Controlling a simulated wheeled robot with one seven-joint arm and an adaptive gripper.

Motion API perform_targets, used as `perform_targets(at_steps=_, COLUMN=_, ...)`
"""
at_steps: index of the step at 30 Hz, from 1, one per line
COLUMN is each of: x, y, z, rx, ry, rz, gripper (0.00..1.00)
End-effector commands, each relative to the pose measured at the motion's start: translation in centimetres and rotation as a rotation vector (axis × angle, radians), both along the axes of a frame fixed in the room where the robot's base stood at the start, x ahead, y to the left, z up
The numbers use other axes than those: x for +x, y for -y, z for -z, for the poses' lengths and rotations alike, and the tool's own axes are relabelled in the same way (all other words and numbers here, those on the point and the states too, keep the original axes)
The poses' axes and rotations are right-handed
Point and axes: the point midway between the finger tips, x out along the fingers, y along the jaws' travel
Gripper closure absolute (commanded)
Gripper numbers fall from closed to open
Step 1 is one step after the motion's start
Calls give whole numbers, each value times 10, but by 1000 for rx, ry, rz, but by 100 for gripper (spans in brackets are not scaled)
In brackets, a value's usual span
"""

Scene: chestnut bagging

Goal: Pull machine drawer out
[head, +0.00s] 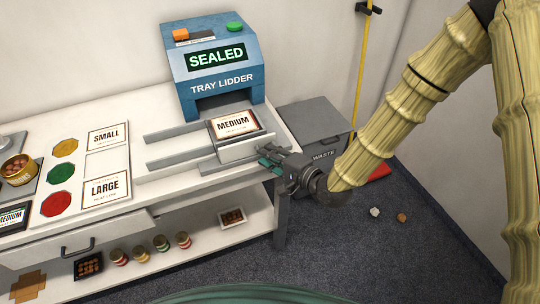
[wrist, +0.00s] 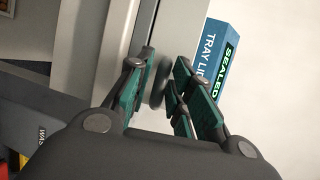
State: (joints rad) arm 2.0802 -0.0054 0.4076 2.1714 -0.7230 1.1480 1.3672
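The blue tray lidder (head: 215,75) stands at the back of the white bench, its display reading SEALED; part of it shows in the wrist view (wrist: 213,50). Its pale drawer (head: 239,152) sticks out in front of the slot, bearing a tray with a MEDIUM lid (head: 232,124). My gripper (head: 268,164) is at the right side of the drawer front. In the wrist view its green-padded fingers (wrist: 157,92) stand apart on either side of a dark handle (wrist: 158,82) on a pale face. Gaps show beside the handle; I cannot tell whether any pad touches it.
A grey waste bin (head: 312,122) stands right of the bench, behind my gripper. SMALL (head: 107,137) and LARGE (head: 105,190) cards and coloured discs lie on the left. A bench drawer handle (head: 78,248) is at the lower left. Two small pieces lie on the floor at right.

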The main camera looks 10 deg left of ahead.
Motion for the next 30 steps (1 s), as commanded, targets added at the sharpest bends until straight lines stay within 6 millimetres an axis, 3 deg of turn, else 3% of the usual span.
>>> perform_targets(at_steps=8, x=-7, y=16, z=-4, rx=1, ry=-1, rz=4, gripper=78)
perform_targets(at_steps=24, x=-46, y=81, z=-20, rx=1, ry=-1, rz=4, gripper=78)
perform_targets(at_steps=30, x=-55, y=96, z=-24, rx=1, ry=0, rz=3, gripper=78)
